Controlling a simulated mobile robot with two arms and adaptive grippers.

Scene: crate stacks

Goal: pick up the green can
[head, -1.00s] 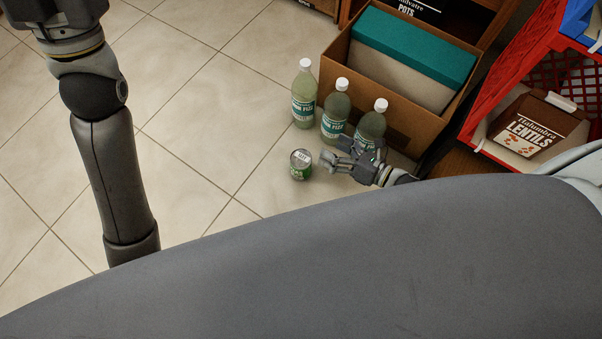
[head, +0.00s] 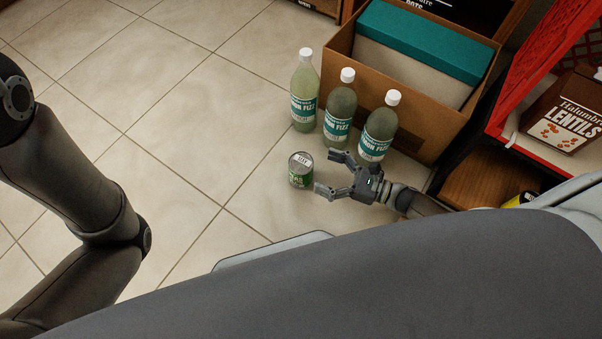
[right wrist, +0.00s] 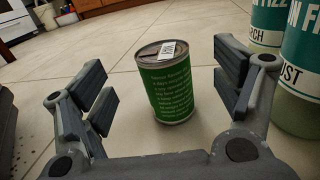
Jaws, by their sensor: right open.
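The green can (head: 300,170) stands upright on the tiled floor, with a grey lid and a white label on top. My right gripper (head: 327,173) is open just to the right of the can, its fingers pointing at it. In the right wrist view the can (right wrist: 166,82) stands ahead of the open fingers (right wrist: 168,97), in the gap between them and apart from both. My left arm shows at the left of the head view, but its gripper is out of the picture.
Three lemon fizz bottles (head: 340,108) stand in a row behind the can, the nearest (head: 378,132) close to my right gripper. A cardboard box (head: 420,122) with a teal-topped item is behind them. A red crate (head: 528,75) is at right. Floor left of the can is clear.

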